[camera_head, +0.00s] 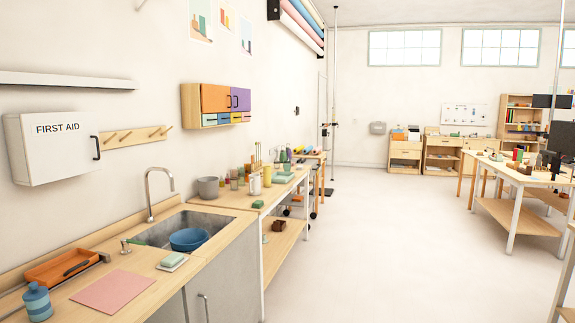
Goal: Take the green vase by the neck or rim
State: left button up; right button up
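Neither of my grippers shows in the head view. A small dark-green upright shape (284,156) stands toward the far end of the wooden counter along the left wall. It may be the green vase, but it is too small to make out its neck or rim. Several other vessels and cups stand close in front of it, among them a pale cylindrical container (255,184) and a grey pot (208,187).
The wooden counter (228,202) continues from the sink (160,231), which holds a blue bowl (189,239). The floor (400,240) is clear between the counter and the right-hand tables.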

aim_at(286, 162)
jog(key=i+l+z, duration=0.15)
jog(key=i+z, duration=0.2)
jog(key=i, duration=0.3)
jog(key=i+z, duration=0.35)
jog(key=i, duration=4.25)
jog(key=i+u, duration=0.45)
jog(key=i+l+u, duration=0.15)
jog(key=i+u, duration=0.25)
jog(key=i+l+u, duration=0.25)
jog(key=i+u, duration=0.2)
